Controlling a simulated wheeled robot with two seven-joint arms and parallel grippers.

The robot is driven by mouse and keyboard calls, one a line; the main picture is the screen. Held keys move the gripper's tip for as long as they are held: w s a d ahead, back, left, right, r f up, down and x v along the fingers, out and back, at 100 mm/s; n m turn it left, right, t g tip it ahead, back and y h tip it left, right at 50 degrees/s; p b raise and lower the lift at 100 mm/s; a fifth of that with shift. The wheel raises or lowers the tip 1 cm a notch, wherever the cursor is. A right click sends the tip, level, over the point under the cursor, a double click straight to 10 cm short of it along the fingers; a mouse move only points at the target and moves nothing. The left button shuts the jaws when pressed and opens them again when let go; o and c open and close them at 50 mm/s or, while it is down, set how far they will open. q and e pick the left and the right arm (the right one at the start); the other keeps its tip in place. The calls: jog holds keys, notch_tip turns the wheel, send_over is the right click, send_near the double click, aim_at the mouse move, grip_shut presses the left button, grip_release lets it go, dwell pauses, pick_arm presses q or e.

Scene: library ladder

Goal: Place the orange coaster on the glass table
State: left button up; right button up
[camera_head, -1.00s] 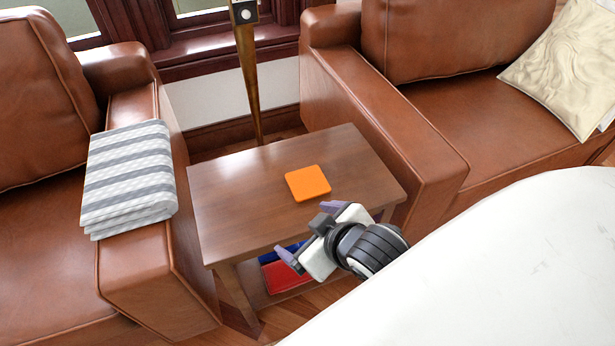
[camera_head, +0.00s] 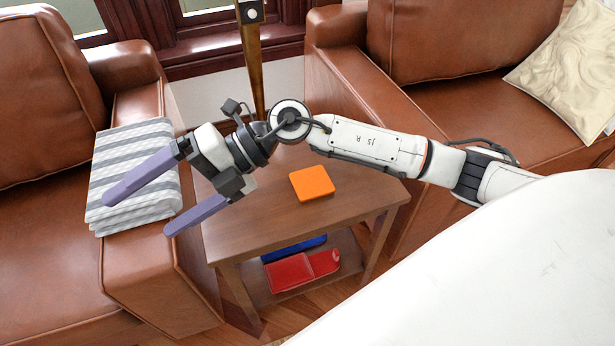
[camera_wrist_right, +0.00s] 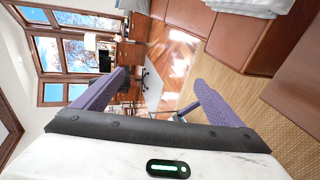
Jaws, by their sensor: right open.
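The orange coaster (camera_head: 312,184) is a flat rounded square. It lies flat on the wooden side table (camera_head: 262,224) between two armchairs. My right gripper (camera_head: 140,212) is open and empty, to the left of the coaster and apart from it, above the left chair's armrest and the table's left edge in the picture. My right arm crosses above the table behind the coaster. In the right wrist view my gripper (camera_wrist_right: 160,80) shows two spread purple fingers with nothing between them. The coaster is not in that view. I see no glass table in either view. My left gripper is not in view.
A striped folded blanket (camera_head: 140,160) lies on the left armrest. A brass-coloured post (camera_head: 254,75) stands behind the table. Red (camera_head: 290,272) and blue (camera_head: 300,247) items lie on the table's lower shelf. A brown leather chair (camera_head: 480,110) with a cushion is at right.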

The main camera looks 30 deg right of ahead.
jog(key=w+d+f+g+h, duration=0.1)
jog(key=w+d+f+h, duration=0.1)
jog(key=d+f+h, duration=0.4)
jog(key=m+g+h, duration=0.1)
jog(key=m+h, duration=0.1)
jog(key=h, duration=0.6)
send_over(311, 180)
jog(key=f, duration=0.1)
notch_tip(311, 180, down, 10)
jog(key=shift+r+b, duration=0.1)
jog(key=shift+b, duration=0.9)
jog(key=shift+n, duration=0.3)
jog(key=c, duration=1.2)
